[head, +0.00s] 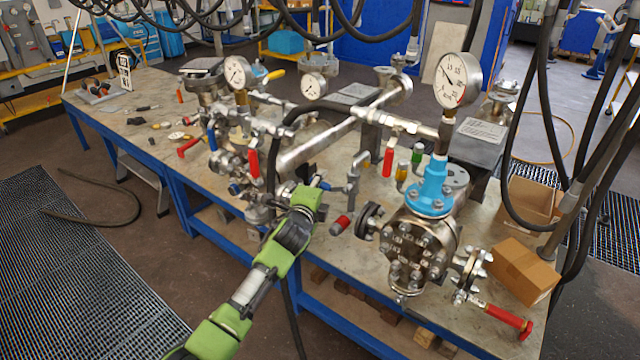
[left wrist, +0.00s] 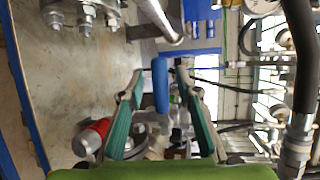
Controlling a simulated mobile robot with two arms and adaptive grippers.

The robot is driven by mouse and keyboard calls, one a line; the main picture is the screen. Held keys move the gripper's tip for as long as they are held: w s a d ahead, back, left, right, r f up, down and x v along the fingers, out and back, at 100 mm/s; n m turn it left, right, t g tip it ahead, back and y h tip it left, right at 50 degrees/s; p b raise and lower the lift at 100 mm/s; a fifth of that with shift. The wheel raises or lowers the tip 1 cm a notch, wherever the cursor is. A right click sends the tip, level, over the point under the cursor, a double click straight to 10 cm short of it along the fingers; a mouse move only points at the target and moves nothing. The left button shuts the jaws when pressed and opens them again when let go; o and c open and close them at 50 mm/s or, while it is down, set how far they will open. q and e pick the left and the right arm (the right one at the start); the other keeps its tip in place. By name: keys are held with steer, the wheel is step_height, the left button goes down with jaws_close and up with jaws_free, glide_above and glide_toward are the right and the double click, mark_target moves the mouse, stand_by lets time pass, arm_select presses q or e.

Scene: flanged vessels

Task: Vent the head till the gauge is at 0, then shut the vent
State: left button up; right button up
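A flanged steel vessel head (head: 408,252) with a blue neck stands at the right of the bench. A large white gauge (head: 458,80) is above it; its needle is off toward the upper left, its reading too small to tell. My left gripper (head: 318,184) is beside a bent steel pipe (head: 352,182), left of the head. In the left wrist view its two teal fingers are apart (left wrist: 160,88). A blue valve handle (left wrist: 160,85) is between the fingertips, with a gap on both sides. I cannot tell which valve is the vent. My right gripper is not in view.
A red-tipped handle (head: 341,225) is close right of my left gripper. Red levers (head: 253,163) and smaller gauges (head: 314,86) stand farther back. Black hoses hang overhead at right. Cardboard boxes (head: 524,272) are at the right end of the bench (head: 120,115).

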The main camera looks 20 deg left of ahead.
arm_select(q)
steer(key=shift+w, duration=0.2)
jaws_close()
